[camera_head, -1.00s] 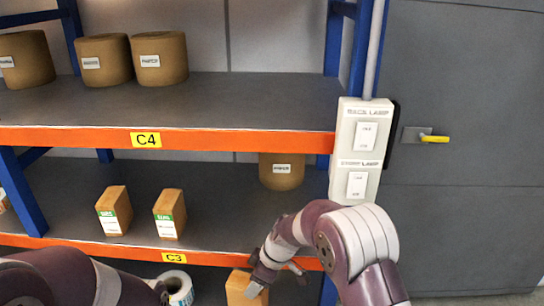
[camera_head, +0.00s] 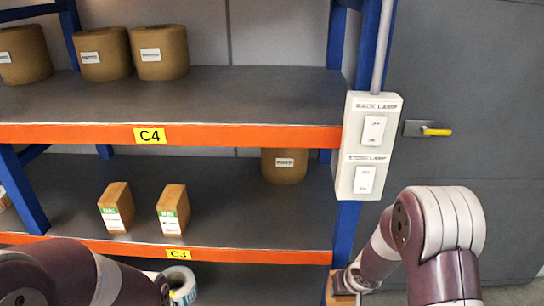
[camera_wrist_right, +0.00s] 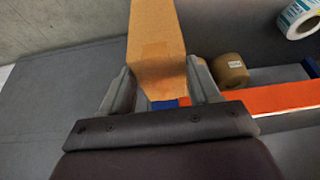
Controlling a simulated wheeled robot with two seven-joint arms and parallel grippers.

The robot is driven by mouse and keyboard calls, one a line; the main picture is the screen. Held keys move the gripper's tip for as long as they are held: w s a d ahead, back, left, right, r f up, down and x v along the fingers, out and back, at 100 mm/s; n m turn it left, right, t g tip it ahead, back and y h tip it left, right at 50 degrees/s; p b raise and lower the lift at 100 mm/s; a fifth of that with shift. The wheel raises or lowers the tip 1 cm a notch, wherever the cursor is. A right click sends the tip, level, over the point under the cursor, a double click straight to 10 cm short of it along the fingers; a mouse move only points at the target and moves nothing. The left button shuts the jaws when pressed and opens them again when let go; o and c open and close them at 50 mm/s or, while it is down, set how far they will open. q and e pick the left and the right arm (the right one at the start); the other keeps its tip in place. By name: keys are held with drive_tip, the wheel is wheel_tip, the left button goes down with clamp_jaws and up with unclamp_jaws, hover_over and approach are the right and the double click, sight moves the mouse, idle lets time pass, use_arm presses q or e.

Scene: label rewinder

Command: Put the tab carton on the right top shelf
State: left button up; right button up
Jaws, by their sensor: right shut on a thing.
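My right gripper (camera_wrist_right: 158,92) is shut on a plain brown carton (camera_wrist_right: 156,35), with one finger on each side of it. In the head view the carton (camera_head: 338,290) shows only partly at the bottom edge, in front of the blue post, with my right gripper (camera_head: 345,281) mostly hidden by its arm. The upper shelf (camera_head: 260,95), marked C4, is bare on its right half. My left gripper (camera_head: 163,289) is at the bottom left, largely cut off, beside a white label roll (camera_head: 182,282); its fingers cannot be made out.
Several brown rolls (camera_head: 160,52) stand on the left of the upper shelf. Two green-labelled cartons (camera_head: 172,210) and a brown roll (camera_head: 284,166) stand on the C3 shelf (camera_head: 230,215). A white switch box (camera_head: 369,145) juts out at the right post, near a grey door with a yellow handle (camera_head: 436,132).

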drive_tip(key=shift+w+d, duration=0.1)
drive_tip(key=shift+w+n, duration=0.1)
drive_tip(key=shift+n, duration=0.3)
drive_tip(key=shift+a+f+y, duration=0.1)
drive_tip(key=shift+a+y, duration=0.2)
drive_tip(key=shift+s+a+f+n, duration=0.1)
drive_tip(key=shift+s+f+n, duration=0.2)
drive_tip(key=shift+f, duration=0.2)
drive_tip(key=shift+m, duration=0.8)
drive_tip(key=shift+s+d+f, duration=0.2)
drive_tip(key=shift+s+f, duration=0.65)
drive_tip(key=shift+s+d+f, duration=0.2)
drive_tip(key=shift+s+f, duration=0.65)
